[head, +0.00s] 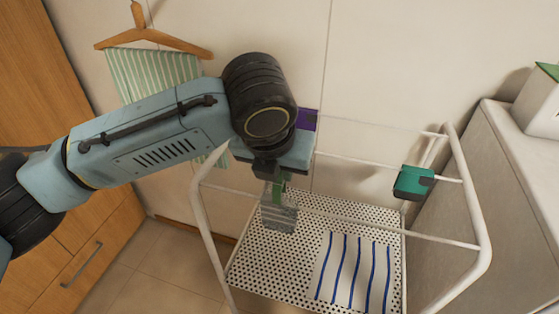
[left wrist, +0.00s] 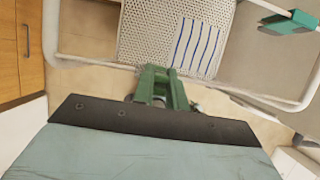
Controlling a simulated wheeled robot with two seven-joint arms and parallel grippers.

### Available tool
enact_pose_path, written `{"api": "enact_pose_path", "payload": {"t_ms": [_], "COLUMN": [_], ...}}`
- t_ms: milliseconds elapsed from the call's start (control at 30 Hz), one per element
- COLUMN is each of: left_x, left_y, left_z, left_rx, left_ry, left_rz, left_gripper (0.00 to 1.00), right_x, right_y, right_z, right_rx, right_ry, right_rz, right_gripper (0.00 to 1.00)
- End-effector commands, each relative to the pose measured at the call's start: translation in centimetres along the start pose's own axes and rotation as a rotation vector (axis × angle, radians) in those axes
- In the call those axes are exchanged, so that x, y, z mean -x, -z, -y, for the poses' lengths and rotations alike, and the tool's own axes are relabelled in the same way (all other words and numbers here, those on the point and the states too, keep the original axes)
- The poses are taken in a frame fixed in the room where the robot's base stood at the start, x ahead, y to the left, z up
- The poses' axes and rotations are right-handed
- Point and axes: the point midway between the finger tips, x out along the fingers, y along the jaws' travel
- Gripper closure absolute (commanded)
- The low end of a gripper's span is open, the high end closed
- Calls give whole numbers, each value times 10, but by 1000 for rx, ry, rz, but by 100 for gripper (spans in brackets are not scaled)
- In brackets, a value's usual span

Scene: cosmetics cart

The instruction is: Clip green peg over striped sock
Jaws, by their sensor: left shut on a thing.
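My left gripper (head: 270,172) is shut on a green peg (head: 279,190) above the left part of the white rack. In the left wrist view the green peg (left wrist: 158,82) sticks out past the dark edge of my gripper. A white cloth with blue stripes, which looks like the striped sock (head: 352,272), appears to lie on the perforated tray. It also shows in the left wrist view (left wrist: 198,45), beyond the peg and apart from it. A grey banded piece (head: 279,216) shows just below the peg; I cannot tell what it is. My right gripper is out of view.
The white rack (head: 483,215) has thin rails around its perforated tray (head: 262,258). A teal peg (head: 412,183) sits on its right rail, and a purple piece (head: 308,121) is behind my gripper. A green-striped cloth (head: 150,72) hangs from a wooden hanger (head: 150,36).

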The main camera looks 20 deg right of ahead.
Motion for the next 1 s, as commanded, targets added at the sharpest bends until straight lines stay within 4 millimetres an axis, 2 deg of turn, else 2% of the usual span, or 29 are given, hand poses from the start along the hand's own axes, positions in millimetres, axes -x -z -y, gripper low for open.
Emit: {"api": "enact_pose_path", "payload": {"t_ms": [500,1000], "left_x": [-29,-36], "left_y": [12,15], "left_z": [0,0], "left_rx": [1,1], "left_ry": [-1,0], "left_rz": [-1,1], "left_gripper": [100,100], "right_x": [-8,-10], "right_y": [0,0], "right_z": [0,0], "right_rx": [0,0], "right_ry": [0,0], "right_rz": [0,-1], "right_gripper": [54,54]}}
